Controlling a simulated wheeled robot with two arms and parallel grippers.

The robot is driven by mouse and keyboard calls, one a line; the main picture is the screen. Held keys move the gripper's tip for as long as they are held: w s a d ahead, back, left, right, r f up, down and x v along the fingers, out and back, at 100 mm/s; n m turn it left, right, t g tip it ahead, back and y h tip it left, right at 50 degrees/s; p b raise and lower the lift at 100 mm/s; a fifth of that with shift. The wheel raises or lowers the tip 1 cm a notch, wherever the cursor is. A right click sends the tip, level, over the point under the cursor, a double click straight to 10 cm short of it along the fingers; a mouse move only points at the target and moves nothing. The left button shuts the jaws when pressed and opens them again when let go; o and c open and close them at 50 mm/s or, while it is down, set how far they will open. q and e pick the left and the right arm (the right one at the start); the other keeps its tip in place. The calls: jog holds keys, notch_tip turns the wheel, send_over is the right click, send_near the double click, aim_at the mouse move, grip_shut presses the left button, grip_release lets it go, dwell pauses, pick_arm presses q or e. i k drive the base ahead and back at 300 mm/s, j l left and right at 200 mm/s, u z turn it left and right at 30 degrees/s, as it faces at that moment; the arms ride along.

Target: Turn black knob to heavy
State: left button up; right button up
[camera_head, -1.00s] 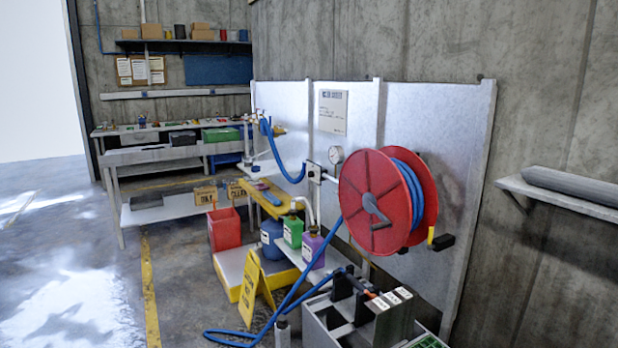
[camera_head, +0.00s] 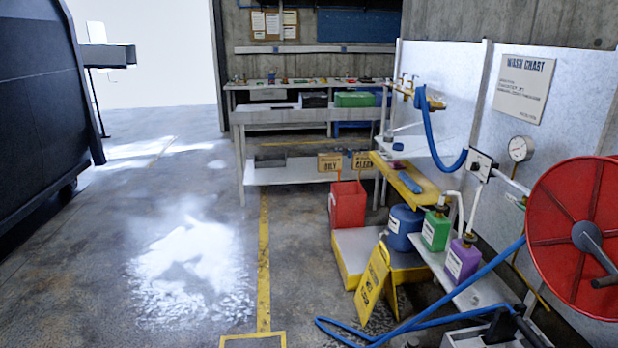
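A small white plate (camera_head: 480,165) with a dark part on its face is on the metal wash panel, left of the round gauge (camera_head: 521,149). The dark part may be the black knob, but it is too small to read its setting or any label. A sign headed "WASH CHART" (camera_head: 523,88) hangs above; its smaller lines are not legible. Neither of my grippers is in view.
A red hose reel (camera_head: 580,240) stands at the right, with a blue hose trailing to the floor. A yellow floor sign (camera_head: 372,284), blue drum (camera_head: 404,228), green jug (camera_head: 436,230), purple jug (camera_head: 462,259) and red bin (camera_head: 347,205) stand below the panel. Open floor (camera_head: 130,240) lies left.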

aim_at(474, 166)
jog(key=i+j, duration=0.15)
jog(key=i, duration=0.85)
jog(key=i+j+u, duration=0.1)
jog(key=i, duration=0.9)
jog(key=j, duration=0.05)
